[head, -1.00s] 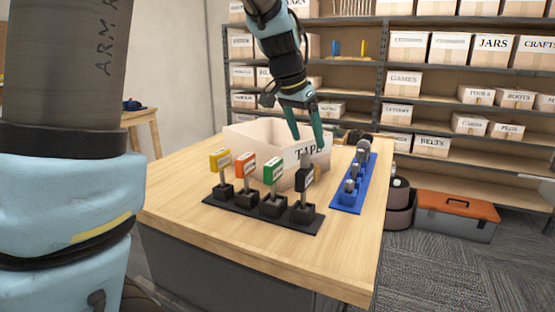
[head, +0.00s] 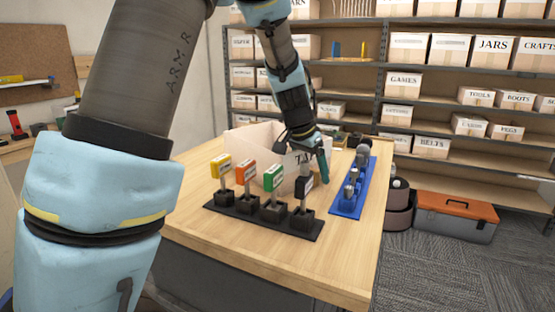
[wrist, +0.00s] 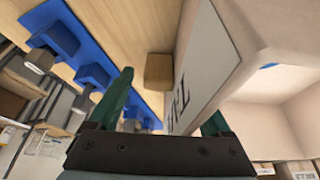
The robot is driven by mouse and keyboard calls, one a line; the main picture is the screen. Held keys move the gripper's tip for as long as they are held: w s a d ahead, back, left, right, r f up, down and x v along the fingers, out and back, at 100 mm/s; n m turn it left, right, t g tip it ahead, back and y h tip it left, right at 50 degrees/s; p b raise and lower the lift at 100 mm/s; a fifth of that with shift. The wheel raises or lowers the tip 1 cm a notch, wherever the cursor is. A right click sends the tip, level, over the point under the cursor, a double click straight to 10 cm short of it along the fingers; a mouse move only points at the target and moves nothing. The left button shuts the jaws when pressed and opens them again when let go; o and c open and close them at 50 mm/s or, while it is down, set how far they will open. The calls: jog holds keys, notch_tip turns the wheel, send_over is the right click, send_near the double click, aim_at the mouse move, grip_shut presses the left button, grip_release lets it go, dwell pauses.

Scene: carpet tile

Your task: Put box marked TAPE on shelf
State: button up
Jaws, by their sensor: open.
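The white open-topped box marked TAPE (head: 262,142) stands on the wooden table (head: 340,275), behind the rack of coloured tags. Its label is partly covered by my gripper (head: 318,168), which is at the box's right end with fingers pointing down. In the wrist view the box's labelled wall (wrist: 212,62) reaches down between the two green fingers of my gripper (wrist: 165,110), nearer the right finger. The fingers are apart; I cannot tell whether either touches the wall. The shelf unit (head: 450,85) stands behind the table, with bare stretches on its lower boards.
A black rack (head: 245,225) with yellow, orange, green and black tags stands in front of the box. A blue tray (head: 345,205) with grey pieces lies to its right. An orange-lidded toolbox (head: 455,215) sits on the carpet. Labelled boxes fill much of the shelves.

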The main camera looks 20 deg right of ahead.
jog(key=shift+c, duration=0.4)
grip_shut()
dwell(0.4)
